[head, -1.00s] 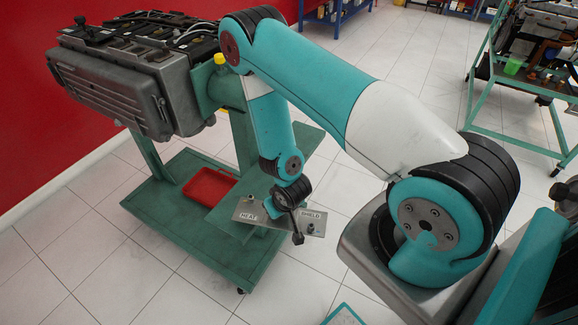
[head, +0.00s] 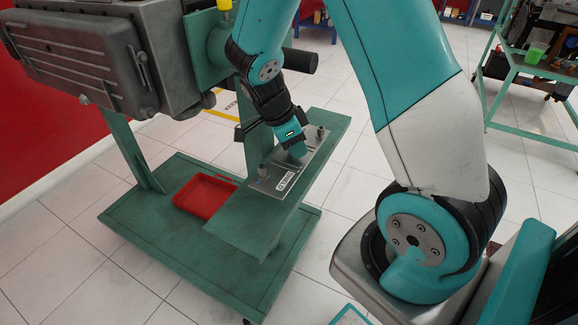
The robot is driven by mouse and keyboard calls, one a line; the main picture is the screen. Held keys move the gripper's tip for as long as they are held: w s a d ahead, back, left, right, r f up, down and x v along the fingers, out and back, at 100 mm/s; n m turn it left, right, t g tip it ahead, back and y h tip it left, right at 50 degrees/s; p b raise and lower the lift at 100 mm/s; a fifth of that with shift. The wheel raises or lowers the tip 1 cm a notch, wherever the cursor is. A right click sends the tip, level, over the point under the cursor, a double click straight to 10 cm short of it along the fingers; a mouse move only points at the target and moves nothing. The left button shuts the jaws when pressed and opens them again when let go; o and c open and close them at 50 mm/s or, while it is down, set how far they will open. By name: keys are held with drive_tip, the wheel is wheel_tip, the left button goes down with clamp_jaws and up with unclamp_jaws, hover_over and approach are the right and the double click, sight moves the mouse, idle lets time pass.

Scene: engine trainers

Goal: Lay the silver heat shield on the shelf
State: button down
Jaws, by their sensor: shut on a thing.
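The silver heat shield (head: 268,181) is a flat metal plate with a printed label and upright dark knobs. It lies flat over the green shelf (head: 245,225), along the shelf's length. I cannot tell whether it touches the shelf or hangs just above it. My gripper (head: 297,152) is shut on the shield near its middle, coming down from above. The gripper and arm hide part of the plate and its far edge. The shelf's near end is bare.
A red tray (head: 186,207) sits on the stand's lower deck (head: 150,245), left of the shelf. The grey engine (head: 80,62) hangs on the stand at upper left. A green cart (head: 535,75) stands at far right. Tiled floor between is clear.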

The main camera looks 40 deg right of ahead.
drive_tip(key=shift+d+f+b, duration=0.1)
drive_tip(key=shift+f+b, duration=0.2)
drive_tip(key=shift+f, duration=3.2)
drive_tip(key=shift+f, duration=0.1)
drive_tip(key=c, duration=0.8)
unclamp_jaws()
